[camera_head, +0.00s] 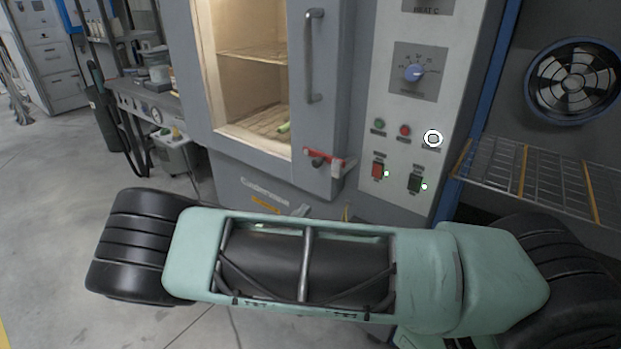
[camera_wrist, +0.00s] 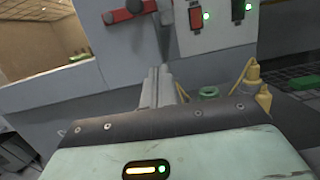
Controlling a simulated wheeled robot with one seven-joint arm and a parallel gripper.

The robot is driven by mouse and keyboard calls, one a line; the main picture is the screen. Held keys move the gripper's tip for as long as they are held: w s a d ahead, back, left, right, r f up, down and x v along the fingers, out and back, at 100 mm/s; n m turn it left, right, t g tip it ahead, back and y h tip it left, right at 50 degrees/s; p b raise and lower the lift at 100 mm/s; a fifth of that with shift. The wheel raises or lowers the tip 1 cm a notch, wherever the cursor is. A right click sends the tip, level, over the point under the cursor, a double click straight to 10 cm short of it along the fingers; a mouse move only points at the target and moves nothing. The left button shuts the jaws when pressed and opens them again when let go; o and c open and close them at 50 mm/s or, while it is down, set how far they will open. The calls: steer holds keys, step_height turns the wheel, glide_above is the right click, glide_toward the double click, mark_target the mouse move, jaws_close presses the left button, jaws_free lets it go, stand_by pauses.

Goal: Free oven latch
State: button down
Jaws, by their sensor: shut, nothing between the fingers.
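The grey oven (camera_head: 275,182) stands ahead, and its door (camera_head: 322,70) looks closed, with a vertical bar handle (camera_head: 313,55). A latch with a red lever (camera_head: 322,154) sits at the lower right corner of the door; the lever lies nearly level. In the head view my arm hides most of the gripper.
The control panel (camera_head: 382,110) with a dial and lit switches is right of the door. A wire rack (camera_head: 545,180) and a fan (camera_head: 574,80) are further right. A workbench (camera_head: 150,100) stands at left; open floor (camera_head: 50,190) lies before it.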

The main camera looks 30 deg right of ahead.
mark_target(329, 165)
steer(key=shift+w+a+t, duration=0.2)
steer(key=shift+w+t, duration=0.2)
steer(key=shift+d, duration=0.1)
steer(key=p+x, duration=0.2)
steer(key=x, duration=0.8)
steer(key=shift+r, duration=0.1)
step_height(329, 165, up, 3)
steer(key=shift+r+p, duration=0.1)
steer(key=shift+p, duration=0.5)
steer(key=shift+r, duration=0.3)
